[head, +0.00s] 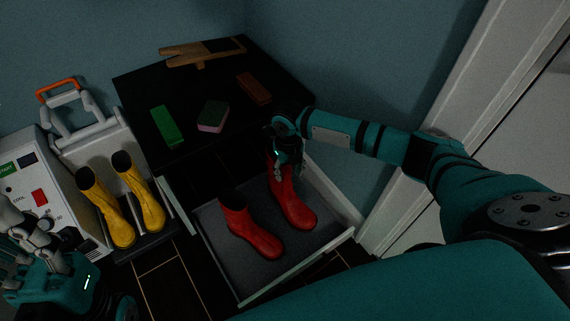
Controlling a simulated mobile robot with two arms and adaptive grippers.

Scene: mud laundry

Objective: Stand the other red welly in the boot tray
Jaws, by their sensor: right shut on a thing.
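One red welly (252,229) stands upright on the grey floor of a pale-rimmed tray (223,264), which looks like a pulled-out drawer. The other red welly (295,205) is to its right, over the same tray, roughly upright. My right gripper (287,167) is shut on the top of this right welly. I cannot tell whether its sole touches the tray floor. The gripper hides part of the welly's shaft top. My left gripper (28,225) is at the far left, away from both wellies; its finger opening is unclear.
Two yellow wellies (120,217) stand on a dark base left of the tray. A black bench top (185,95) behind holds a green block (163,126), a sponge (212,116), a brown brush-like block (254,89) and a wooden piece (195,53). A white door frame (440,120) is right.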

